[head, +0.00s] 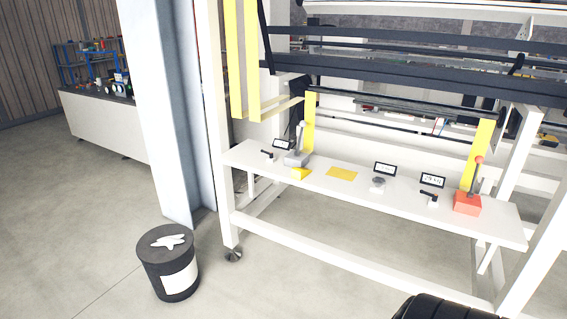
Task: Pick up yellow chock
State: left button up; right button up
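The yellow chock (301,174) is a small yellow wedge-like block on the white bench shelf (400,205) of the rack, toward the shelf's left end. It lies just in front of a grey lever unit (297,158). A flat yellow patch (341,173) lies on the shelf to the right of the chock. Neither of my grippers shows in the head view.
A red lever box (467,203) stands at the shelf's right end, with small displays (385,168) and knobs between. A dark bin (168,265) stands on the floor at the left. White rack posts (228,210) flank the shelf. Open floor lies in front.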

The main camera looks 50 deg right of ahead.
aim_at(299, 172)
jog(key=i+z, duration=0.3)
jog(key=z, duration=0.15)
jog(key=i+z, duration=0.3)
jog(key=z, duration=0.2)
jog(key=i+j+z, duration=0.25)
jog(key=z, duration=0.2)
jog(key=i+j+z, duration=0.2)
jog(key=z, duration=0.25)
